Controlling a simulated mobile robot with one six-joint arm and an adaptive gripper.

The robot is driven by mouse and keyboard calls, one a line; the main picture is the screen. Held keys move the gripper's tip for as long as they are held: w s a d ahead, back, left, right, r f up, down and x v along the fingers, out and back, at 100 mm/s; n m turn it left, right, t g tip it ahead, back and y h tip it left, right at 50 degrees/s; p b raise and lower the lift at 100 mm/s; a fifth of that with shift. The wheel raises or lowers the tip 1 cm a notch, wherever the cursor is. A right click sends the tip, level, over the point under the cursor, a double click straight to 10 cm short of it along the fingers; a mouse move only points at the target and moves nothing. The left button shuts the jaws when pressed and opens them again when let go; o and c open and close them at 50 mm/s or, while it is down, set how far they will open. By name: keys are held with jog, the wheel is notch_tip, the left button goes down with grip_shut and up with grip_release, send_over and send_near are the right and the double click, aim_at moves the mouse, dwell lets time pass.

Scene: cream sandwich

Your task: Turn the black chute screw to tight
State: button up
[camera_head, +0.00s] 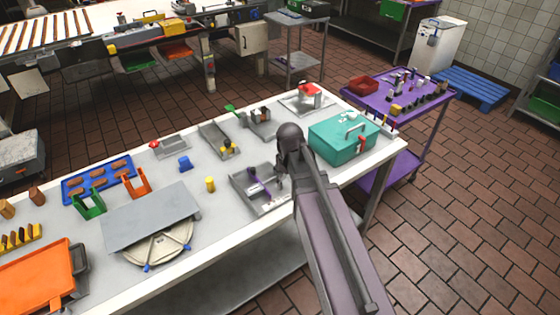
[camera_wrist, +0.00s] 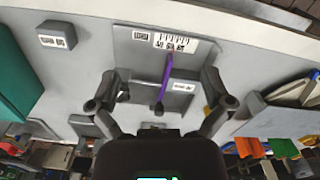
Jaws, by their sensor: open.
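A grey metal chute (camera_head: 243,178) with a purple strip lies near the front of the table, just left of my arm. It also fills the middle of the wrist view (camera_wrist: 131,44), with white labels on its plate. A small dark knob, apparently the black chute screw (camera_wrist: 159,109), shows at the end of the purple strip in the wrist view. My gripper (camera_wrist: 160,94) is open, its two fingers apart on either side of the knob, with nothing between them in contact. In the head view my arm partly hides the gripper and the chute's right side; the screw's tightness cannot be told.
A teal box (camera_head: 340,143) stands close right of my arm. A similar chute with a yellow knob (camera_head: 217,140) lies behind left. A purple cart (camera_head: 405,100) is beyond the table's right end.

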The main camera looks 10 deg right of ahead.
jog(key=w+r+n+p, duration=0.3)
jog(key=w+n, duration=0.3)
jog(key=w, duration=0.1)
jog(key=w+r+n+p, duration=0.3)
jog(key=w+n, duration=0.4)
jog(key=w, duration=0.1)
jog(key=shift+d+r, duration=0.2)
jog(key=shift+r, duration=0.1)
jog(key=shift+s+f, duration=0.1)
jog(key=shift+f, duration=0.1)
notch_tip(320, 180, down, 13)
jog(key=b, duration=1.4)
jog(key=shift+f, duration=0.2)
jog(key=c, duration=1.1)
